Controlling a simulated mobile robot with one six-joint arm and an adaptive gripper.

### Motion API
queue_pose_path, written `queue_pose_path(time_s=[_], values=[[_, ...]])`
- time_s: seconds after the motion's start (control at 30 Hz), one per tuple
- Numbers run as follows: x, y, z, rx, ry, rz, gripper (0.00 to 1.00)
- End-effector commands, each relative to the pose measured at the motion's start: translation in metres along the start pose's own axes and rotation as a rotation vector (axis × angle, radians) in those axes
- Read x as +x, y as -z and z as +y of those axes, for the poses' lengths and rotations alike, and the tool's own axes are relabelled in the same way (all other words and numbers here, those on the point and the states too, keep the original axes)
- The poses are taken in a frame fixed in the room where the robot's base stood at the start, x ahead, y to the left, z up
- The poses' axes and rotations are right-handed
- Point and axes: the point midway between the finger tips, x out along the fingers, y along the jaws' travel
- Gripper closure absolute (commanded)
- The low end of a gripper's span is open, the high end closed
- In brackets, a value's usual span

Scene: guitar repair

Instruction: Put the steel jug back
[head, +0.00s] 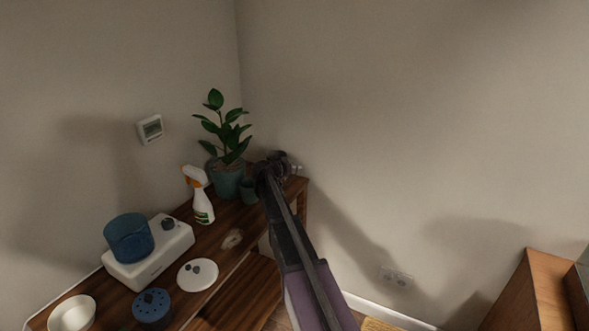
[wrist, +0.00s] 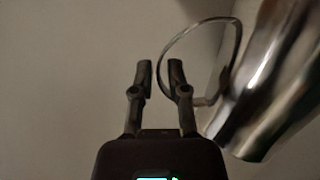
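The steel jug (wrist: 268,85) is large and shiny at the right of the wrist view, slanted in the picture, its upper end cut off by the frame. Its thin looped handle (wrist: 187,40) reaches left towards my gripper (wrist: 161,72). The fingers are apart, and the outer bend of the handle shows in the gap between them, with space on both sides. In the head view my gripper (head: 277,163) is over the far end of the wooden counter, by the corner. Only a small shiny bit beside it may be the jug; my arm hides the rest.
A potted plant (head: 226,150), a teal cup (head: 249,189) and a spray bottle (head: 201,200) stand close left of my gripper. Walls close the corner behind.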

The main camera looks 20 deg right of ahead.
Motion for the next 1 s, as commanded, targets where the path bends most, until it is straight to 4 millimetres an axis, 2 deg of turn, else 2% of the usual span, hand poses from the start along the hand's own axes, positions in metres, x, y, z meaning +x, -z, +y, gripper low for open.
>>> queue_pose_path(time_s=[0.53, 0.77, 1.0], values=[[-0.002, 0.002, 0.001, 0.0, 0.0, 0.0, 0.57], [-0.024, 0.003, 0.001, -0.001, 0.002, 0.001, 0.57], [-0.062, 0.003, 0.002, -0.001, 0.002, 0.0, 0.57]])
